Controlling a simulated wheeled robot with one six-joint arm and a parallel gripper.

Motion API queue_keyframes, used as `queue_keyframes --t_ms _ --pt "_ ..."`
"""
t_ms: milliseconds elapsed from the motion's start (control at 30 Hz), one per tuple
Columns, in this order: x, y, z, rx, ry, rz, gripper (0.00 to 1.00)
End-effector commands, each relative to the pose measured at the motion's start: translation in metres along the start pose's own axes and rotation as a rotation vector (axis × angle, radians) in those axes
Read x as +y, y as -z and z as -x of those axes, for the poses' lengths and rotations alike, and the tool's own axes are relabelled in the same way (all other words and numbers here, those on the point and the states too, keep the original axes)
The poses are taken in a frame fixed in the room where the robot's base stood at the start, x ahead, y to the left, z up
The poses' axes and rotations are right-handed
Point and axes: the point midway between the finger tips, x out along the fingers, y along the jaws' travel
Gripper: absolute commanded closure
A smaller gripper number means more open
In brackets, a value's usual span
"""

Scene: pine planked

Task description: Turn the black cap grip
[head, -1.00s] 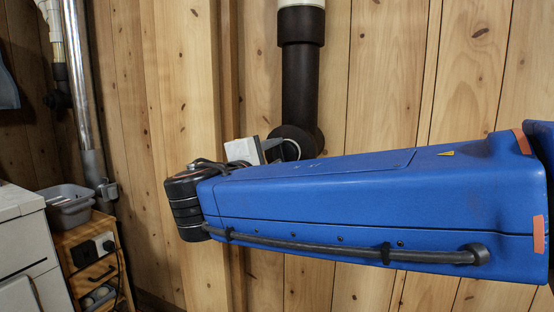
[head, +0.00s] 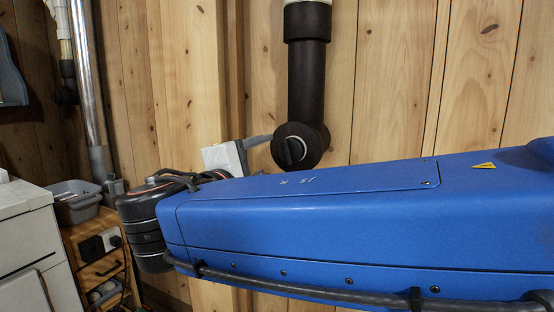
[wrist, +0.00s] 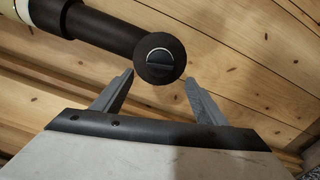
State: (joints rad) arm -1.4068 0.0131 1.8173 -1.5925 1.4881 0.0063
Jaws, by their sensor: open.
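The black cap (head: 296,148) is round and sits at the lower end of a thick black pipe (head: 303,85) on the wall. A raised grip bar crosses its face, close to upright in the head view. In the wrist view the cap (wrist: 159,68) shows ahead of the fingers, its grip bar lying roughly level. My gripper (wrist: 158,76) is open and empty, one finger on each side of the cap's lower part in the picture. I see no contact. In the head view my gripper (head: 262,140) is left of the cap, partly hidden behind my blue arm.
A pine plank wall (head: 390,90) stands behind the pipe. At the left are a metal pipe (head: 86,90), a grey bin (head: 73,203), a wooden cabinet with sockets (head: 103,268) and a white appliance (head: 30,240). The wall around the cap looks clear.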

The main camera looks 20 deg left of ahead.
Motion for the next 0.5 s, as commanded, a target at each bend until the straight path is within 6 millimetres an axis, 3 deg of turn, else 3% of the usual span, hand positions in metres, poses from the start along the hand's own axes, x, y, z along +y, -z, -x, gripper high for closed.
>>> queue_keyframes --t_ms 300,500 --pt "0.000 0.001 0.056 0.003 -0.001 0.000 0.34" --pt "0.000 0.001 0.083 0.003 0.000 0.000 0.34"
